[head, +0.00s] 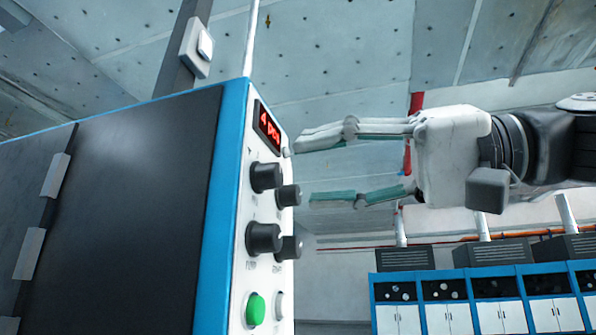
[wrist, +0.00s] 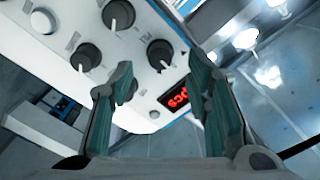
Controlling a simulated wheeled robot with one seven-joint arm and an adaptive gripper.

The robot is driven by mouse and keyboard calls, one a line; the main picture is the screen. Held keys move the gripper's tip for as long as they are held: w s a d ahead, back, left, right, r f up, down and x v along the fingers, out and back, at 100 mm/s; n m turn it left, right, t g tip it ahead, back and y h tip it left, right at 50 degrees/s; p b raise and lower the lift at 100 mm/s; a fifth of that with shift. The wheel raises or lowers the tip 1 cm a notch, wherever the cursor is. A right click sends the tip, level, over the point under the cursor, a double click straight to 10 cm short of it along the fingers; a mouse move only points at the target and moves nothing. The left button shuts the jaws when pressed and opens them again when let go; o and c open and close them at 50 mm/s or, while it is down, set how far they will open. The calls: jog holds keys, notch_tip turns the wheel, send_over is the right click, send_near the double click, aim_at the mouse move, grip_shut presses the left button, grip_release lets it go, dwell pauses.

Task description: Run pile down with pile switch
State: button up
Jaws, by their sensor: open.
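A white control panel (head: 246,200) with blue edging carries several black knobs, and I cannot read which is labelled pile. In the head view they are an upper left knob (head: 266,177), an upper right knob (head: 288,195), a lower left knob (head: 264,238) and a lower right knob (head: 288,247). My gripper (head: 305,172) is open and empty, pointing at the panel's upper part, apart from the knobs. In the wrist view, one knob (wrist: 160,53) shows between my gripper's fingertips (wrist: 161,66); another (wrist: 125,88) is partly hidden behind the left finger.
A red display (head: 268,127) reading "4 pcs" sits above the knobs, with a small white button (head: 287,152) close to the upper finger. A green button (head: 255,309) and a white button (head: 279,305) are below. Blue cabinets (head: 480,290) stand behind. Open air surrounds my gripper.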

jog(key=v, duration=0.7)
jog(key=shift+s+d, duration=0.15)
jog(key=shift+d, duration=0.2)
notch_tip(320, 180, down, 24)
jog(key=s+a+m+h, duration=0.2)
jog(key=h, duration=0.7)
jog(key=s+d+f+m+g+h, duration=0.25)
jog(key=s+d+f+h, duration=0.2)
jog(key=f, duration=0.75)
jog(key=s+d+f+m+g+h, duration=0.1)
jog(key=s+d+f+g+h, duration=0.3)
jog(key=f, duration=0.7)
notch_tip(320, 180, up, 26)
jog(key=s+t+p, duration=0.1)
jog(key=t+p, duration=0.3)
jog(key=p, duration=2)
jog(key=shift+d, duration=0.2)
jog(key=shift+n+t+y, duration=0.25)
